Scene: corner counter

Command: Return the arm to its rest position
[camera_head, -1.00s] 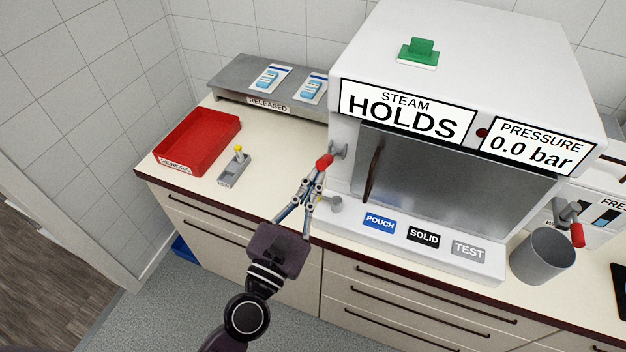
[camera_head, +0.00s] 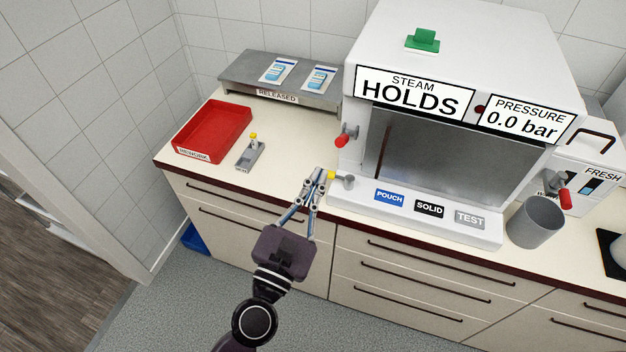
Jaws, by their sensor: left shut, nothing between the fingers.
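My left gripper (camera_head: 319,174) is in the lower middle of the head view, over the counter's front edge, just left of the steam machine (camera_head: 450,55). Its fingers are together with nothing between them. My right gripper is not in view.
A red tray (camera_head: 213,131) and a small grey device with a yellow knob (camera_head: 250,153) are on the left counter (camera_head: 290,137). A steel shelf (camera_head: 306,88) bears two pouches. A grey cup (camera_head: 535,222) stands at right. Floor in front is clear.

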